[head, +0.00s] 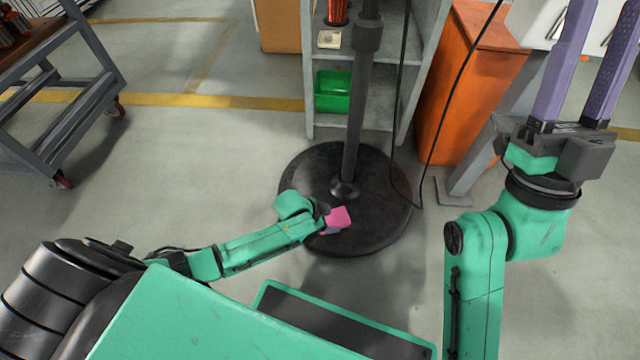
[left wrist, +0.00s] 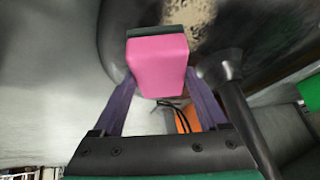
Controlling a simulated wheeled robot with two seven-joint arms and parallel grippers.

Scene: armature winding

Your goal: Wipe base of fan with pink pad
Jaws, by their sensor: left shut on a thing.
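The fan base (head: 385,215) is a black round disc on the floor with a dark upright pole (head: 354,120). My left gripper (head: 328,222) is shut on the pink pad (head: 340,216), over the front part of the base, in front of the pole. In the left wrist view the pink pad (left wrist: 158,68) sits between the two purple fingers, with a dark strip along its far edge. Beyond it the dark base shows a pale tan patch (left wrist: 190,18). I cannot tell whether the pad touches the base. My right gripper (head: 588,70) is raised at the right, fingers apart and empty.
A grey shelf (head: 308,75) with a green bin (head: 333,91) stands behind the base. An orange cabinet (head: 460,90) is at its right. A black cable (head: 430,150) hangs down by the base's right edge. A wheeled cart (head: 85,95) stands left; floor between is clear.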

